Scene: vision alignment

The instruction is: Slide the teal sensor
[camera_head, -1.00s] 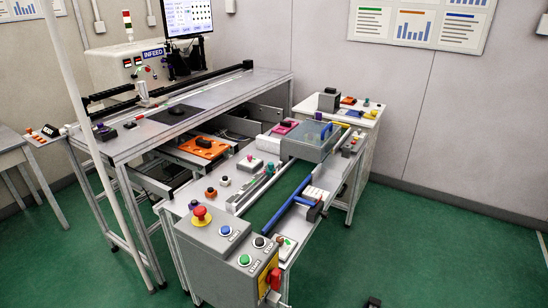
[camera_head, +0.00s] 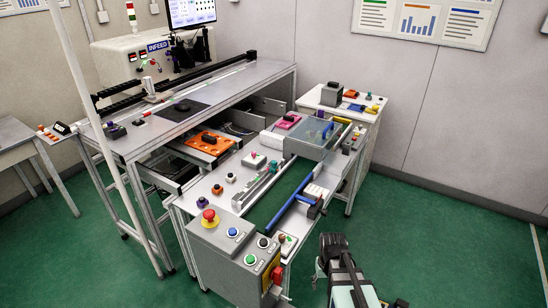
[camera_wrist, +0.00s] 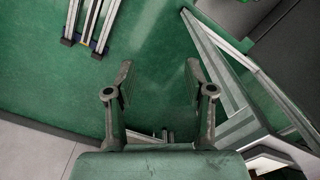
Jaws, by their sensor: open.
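A small teal-green piece (camera_head: 272,167) sits on the grey rail strip on the workbench in the head view. It is too small there to tell for certain that it is the teal sensor. My gripper (camera_wrist: 158,80) shows in the wrist view with its two fingers wide apart and nothing between them. Green floor lies beyond the fingers. My arm (camera_head: 344,272) shows at the lower right of the head view, over the floor in front of the bench and apart from the rail. I cannot make out the sensor in the wrist view.
A grey control box (camera_head: 232,254) with a red emergency button stands at the bench's front corner. An orange tray (camera_head: 208,143) sits left. Green floor on the right is free.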

